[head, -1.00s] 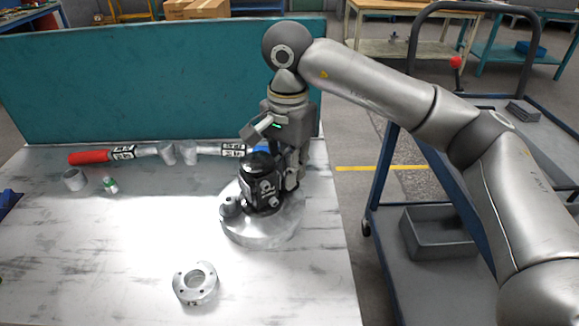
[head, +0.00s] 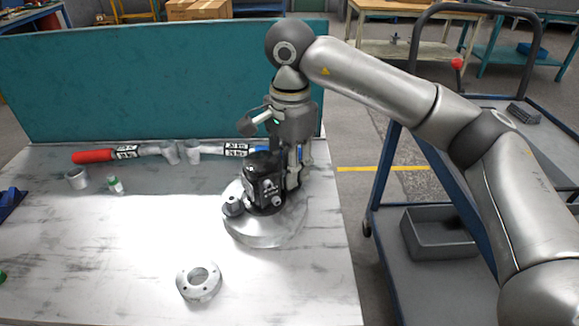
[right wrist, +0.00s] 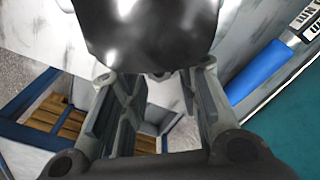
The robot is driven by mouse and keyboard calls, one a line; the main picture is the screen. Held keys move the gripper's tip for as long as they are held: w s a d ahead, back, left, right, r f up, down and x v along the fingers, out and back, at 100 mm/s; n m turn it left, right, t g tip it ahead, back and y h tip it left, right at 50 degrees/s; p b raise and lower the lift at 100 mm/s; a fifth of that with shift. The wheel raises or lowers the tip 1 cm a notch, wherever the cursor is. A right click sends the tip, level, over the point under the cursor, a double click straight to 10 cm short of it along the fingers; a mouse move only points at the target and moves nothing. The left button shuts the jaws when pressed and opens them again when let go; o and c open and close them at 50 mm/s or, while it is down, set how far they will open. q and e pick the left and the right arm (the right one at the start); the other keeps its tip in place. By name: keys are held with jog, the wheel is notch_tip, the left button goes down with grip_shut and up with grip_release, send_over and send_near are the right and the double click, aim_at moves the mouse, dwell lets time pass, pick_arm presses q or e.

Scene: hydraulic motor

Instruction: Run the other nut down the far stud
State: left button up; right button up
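The black motor (head: 263,180) stands upright on a round metal base (head: 262,236) near the table's right edge. A nut-like grey part (head: 232,206) sits at its near left side. My right gripper (head: 294,180) points down close against the motor's far right side. In the right wrist view the motor's dark body (right wrist: 150,28) fills the top, just past the fingertips. My right fingers (right wrist: 160,75) stand apart, with floor showing between them. The far stud and its nut are hidden; I cannot make out a nut between the fingers. My left gripper is not in view.
A flanged ring (head: 199,281) lies at the front. A teal panel (head: 150,85) closes the back. A cart (head: 400,265) stands at right.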

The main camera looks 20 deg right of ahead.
jog(key=shift+n, duration=0.3)
jog(key=shift+d+n, duration=0.1)
jog(key=shift+n, duration=1.2)
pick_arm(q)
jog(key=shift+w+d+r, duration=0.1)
pick_arm(e)
jog(key=shift+s+f, duration=0.15)
grip_shut()
jog(key=m, duration=0.4)
jog(key=shift+m, duration=0.3)
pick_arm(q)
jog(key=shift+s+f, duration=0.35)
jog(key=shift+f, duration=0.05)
pick_arm(e)
jog(key=shift+m, duration=1)
